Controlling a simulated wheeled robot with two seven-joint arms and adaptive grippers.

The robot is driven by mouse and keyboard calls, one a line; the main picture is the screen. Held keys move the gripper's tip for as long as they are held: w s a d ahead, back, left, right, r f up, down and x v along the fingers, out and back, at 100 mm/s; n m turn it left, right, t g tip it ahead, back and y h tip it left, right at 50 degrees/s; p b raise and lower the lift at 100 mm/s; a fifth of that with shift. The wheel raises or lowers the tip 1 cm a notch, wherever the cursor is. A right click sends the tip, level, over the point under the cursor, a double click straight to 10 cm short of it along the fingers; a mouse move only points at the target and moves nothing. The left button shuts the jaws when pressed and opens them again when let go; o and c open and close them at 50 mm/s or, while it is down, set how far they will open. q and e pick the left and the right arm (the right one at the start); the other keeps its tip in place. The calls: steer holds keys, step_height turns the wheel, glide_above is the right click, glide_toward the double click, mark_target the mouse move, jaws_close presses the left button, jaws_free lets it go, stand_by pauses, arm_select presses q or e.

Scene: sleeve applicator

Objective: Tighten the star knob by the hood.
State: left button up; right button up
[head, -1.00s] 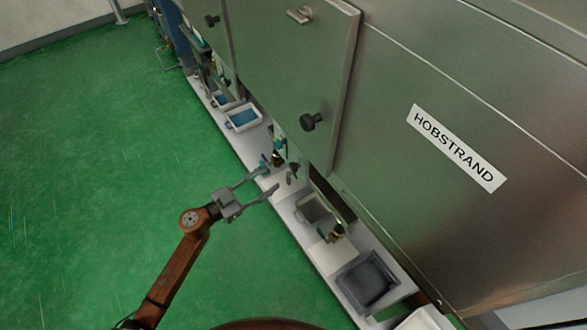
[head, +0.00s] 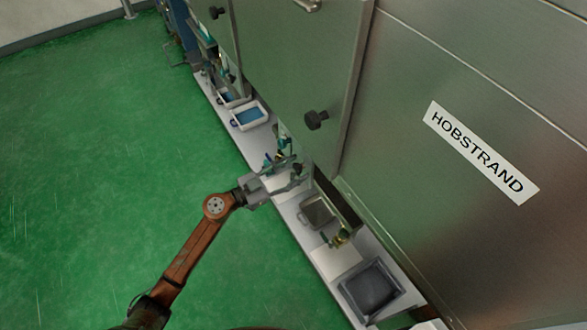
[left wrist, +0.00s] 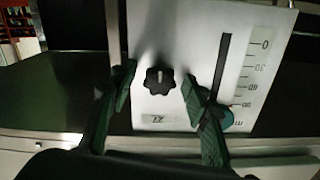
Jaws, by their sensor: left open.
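The black star knob (left wrist: 159,81) sits on a pale plate (left wrist: 176,35) in the left wrist view. My left gripper (left wrist: 159,77) is open, with one green-padded finger on each side of the knob. Gaps show between the fingers and the knob, so it is not gripped. In the head view my left gripper (head: 297,175) reaches in over the white ledge, close to the machine's lower edge. The star knob cannot be made out there. My right gripper is not in view.
The plate carries a dark slot (left wrist: 221,65) and a numbered scale (left wrist: 257,70). The steel housing (head: 440,80) overhangs the ledge (head: 255,145). Black door knobs (head: 316,120), a blue-filled tray (head: 249,115) and a dark grey tray (head: 370,287) are nearby. Green floor (head: 90,160) is clear at left.

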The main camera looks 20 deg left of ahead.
arm_select(q)
steer(key=shift+c, duration=0.6)
steer(key=c, duration=0.9)
steer(key=shift+a, duration=0.15)
steer(key=shift+c, duration=0.7)
